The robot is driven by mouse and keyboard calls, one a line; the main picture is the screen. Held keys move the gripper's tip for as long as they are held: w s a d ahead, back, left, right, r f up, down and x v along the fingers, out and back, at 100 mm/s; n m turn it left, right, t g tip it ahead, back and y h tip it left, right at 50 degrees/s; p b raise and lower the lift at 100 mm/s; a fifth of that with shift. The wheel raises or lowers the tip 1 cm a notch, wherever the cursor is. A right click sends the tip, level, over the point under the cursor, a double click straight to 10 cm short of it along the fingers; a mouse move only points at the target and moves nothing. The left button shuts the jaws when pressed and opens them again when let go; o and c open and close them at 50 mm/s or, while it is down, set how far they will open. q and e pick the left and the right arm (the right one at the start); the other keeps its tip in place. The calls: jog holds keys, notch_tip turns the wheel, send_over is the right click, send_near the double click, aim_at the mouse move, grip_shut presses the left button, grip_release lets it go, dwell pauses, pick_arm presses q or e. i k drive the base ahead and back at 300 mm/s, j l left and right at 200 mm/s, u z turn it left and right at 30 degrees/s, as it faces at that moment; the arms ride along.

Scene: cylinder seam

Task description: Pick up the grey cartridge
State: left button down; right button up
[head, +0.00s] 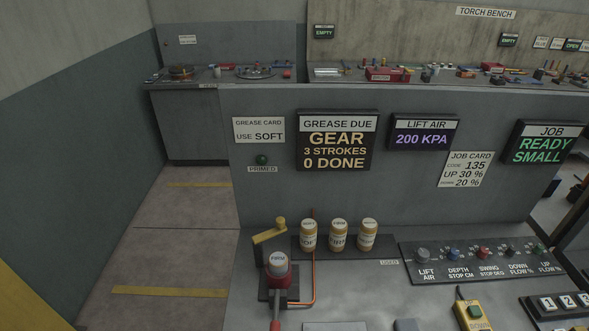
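A cartridge with a pale grey-white top (277,260) stands upright in a small dark and red holder (279,283) at the front of the bench. It is the greyest-looking one, but its colour is hard to judge. Three tan cartridges with white lids, a left one (308,237), a middle one (338,236) and a right one (367,236), stand in a row on a dark rack behind and to the right. Their labels are too small to read surely. Neither of my grippers shows in the head view.
A yellow lever (269,236) stands behind the holder, and an orange pipe (314,272) runs beside it. A red handle (275,325) projects towards me. A knob panel (480,261) and a yellow pendant (472,315) are on the right. A grease sign (338,140) reads GEAR, 0 DONE.

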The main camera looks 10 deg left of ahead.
aim_at(278, 260)
jog(key=i+j+z, duration=0.2)
jog(key=j, duration=0.25)
jog(key=i+j+z, duration=0.15)
jog(key=j, duration=0.3)
jog(key=i+j+z, duration=0.2)
jog(key=j, duration=0.3)
jog(key=i+j+z, duration=0.15)
jog(key=j, duration=0.35)
jog(key=i+j+z, duration=0.2)
jog(key=j, duration=0.35)
jog(key=j+z, duration=0.15)
jog(key=j, duration=0.35)
